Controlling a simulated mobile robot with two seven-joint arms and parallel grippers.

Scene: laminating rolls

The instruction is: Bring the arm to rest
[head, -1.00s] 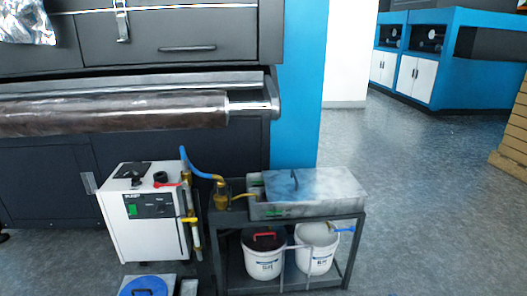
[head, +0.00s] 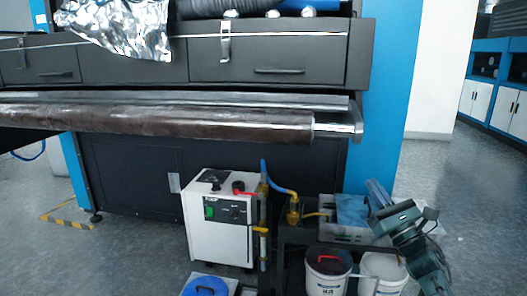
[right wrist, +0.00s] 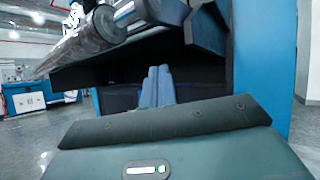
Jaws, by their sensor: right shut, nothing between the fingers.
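My right gripper (head: 374,187) is in the head view at the lower right, raised in front of the metal tray on the cart. Its fingers point up and to the left. In the right wrist view its two blue-grey fingers (right wrist: 159,74) lie side by side, shut with nothing between them. They point towards the dark machine front below the roller. My left gripper is not in view.
A long dark roller (head: 200,122) runs across the black and blue machine. A white pump unit (head: 218,228) stands on the floor beside the cart. The metal tray (head: 338,232) is partly behind my arm. White buckets (head: 326,275) stand below. Grey floor is open at the left.

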